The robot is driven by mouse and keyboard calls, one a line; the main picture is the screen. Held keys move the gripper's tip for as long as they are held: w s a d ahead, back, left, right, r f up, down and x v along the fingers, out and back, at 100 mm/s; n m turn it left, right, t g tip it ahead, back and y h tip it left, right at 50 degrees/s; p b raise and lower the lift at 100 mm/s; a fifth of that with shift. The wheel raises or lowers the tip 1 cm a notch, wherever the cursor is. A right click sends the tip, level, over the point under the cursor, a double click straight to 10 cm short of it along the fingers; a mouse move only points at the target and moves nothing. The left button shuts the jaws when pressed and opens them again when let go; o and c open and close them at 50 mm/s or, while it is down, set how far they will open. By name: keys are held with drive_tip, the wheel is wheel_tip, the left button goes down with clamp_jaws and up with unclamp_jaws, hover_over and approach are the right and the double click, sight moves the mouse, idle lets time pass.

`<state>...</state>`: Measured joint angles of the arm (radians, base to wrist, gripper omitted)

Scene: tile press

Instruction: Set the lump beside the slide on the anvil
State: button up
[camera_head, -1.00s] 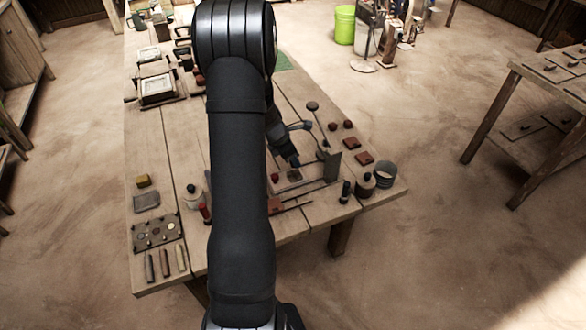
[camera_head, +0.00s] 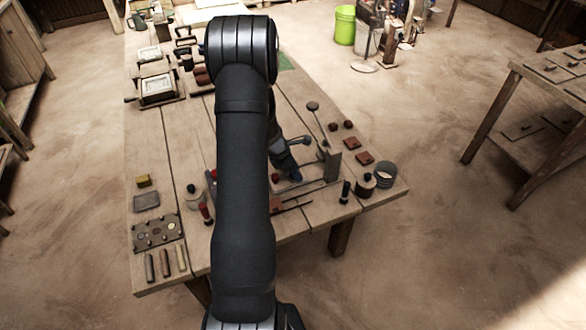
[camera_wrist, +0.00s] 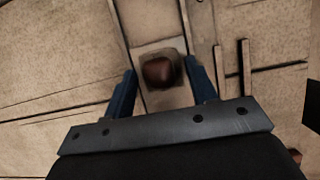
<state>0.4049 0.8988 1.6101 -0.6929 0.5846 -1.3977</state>
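In the wrist view, a rounded reddish-brown lump (camera_wrist: 158,70) sits on a pale square block (camera_wrist: 146,51) between two long parallel rails (camera_wrist: 187,22). A dark patch surrounds the lump; I cannot tell if it is shadow or a recess. My gripper (camera_wrist: 160,66) is open, with one blue finger on each side of the lump and a gap to it on both sides. In the head view, my gripper (camera_head: 292,173) is low over the press, and it hides the lump and block there. I cannot tell which part is the slide.
A small red lump (camera_head: 275,178) lies left of my gripper. A grey upright block (camera_head: 332,163) and a thin lever (camera_head: 318,122) stand close on the right. Two dark lumps (camera_head: 348,125), red tiles (camera_head: 357,151) and a round pot (camera_head: 385,174) lie farther right.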

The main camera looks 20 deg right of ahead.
sight(299, 171)
drive_tip(key=v, duration=1.2)
drive_tip(key=shift+r, duration=0.25)
drive_tip(key=x, duration=1.2)
drive_tip(key=shift+f, duration=0.25)
wheel_tip(299, 171, up, 2)
drive_tip(key=shift+r, duration=0.55)
drive_tip(key=shift+f, duration=0.1)
